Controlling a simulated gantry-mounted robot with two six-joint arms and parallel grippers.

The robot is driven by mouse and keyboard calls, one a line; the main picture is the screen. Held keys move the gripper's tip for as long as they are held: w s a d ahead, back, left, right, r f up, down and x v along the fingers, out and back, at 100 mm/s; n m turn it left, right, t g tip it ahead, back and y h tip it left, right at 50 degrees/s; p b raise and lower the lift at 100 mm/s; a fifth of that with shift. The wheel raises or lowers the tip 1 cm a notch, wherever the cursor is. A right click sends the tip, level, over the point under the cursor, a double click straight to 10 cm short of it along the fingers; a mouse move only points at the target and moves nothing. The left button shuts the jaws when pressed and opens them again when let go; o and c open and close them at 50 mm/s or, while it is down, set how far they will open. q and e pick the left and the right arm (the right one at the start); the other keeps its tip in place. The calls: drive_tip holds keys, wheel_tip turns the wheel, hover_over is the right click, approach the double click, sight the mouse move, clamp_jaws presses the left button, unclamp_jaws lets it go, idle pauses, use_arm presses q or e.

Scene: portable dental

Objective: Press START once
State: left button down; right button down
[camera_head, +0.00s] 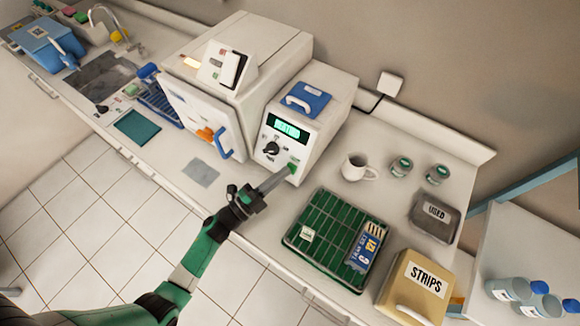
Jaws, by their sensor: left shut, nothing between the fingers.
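A white box-shaped device (311,117) stands on the counter, with a green lit display (287,129), a black knob (271,148) and a small green button (294,163) low on its front. The label on the button is too small to read. My left gripper (287,173) is shut and empty. Its fingertips are at the lower right of the device's front, right by the green button; I cannot tell whether they touch it. My right gripper is not in view.
A larger white machine (270,50) with its door (200,112) open stands left of the device. A green rack (330,237), a white mug (357,168), two jars and a STRIPS box (414,286) are to the right. A grey pad (200,173) lies in front.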

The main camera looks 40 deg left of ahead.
use_arm(q)
drive_tip(key=shift+s+r, duration=0.25)
drive_tip(key=shift+s, duration=0.15)
drive_tip(key=s+p, duration=0.1)
drive_tip(key=s+r+p, duration=0.1)
drive_tip(key=s+d+r+p, duration=0.1)
drive_tip(key=s+p, duration=0.1)
drive_tip(key=shift+s+r, duration=0.1)
drive_tip(key=shift+r, duration=0.15)
idle(0.9)
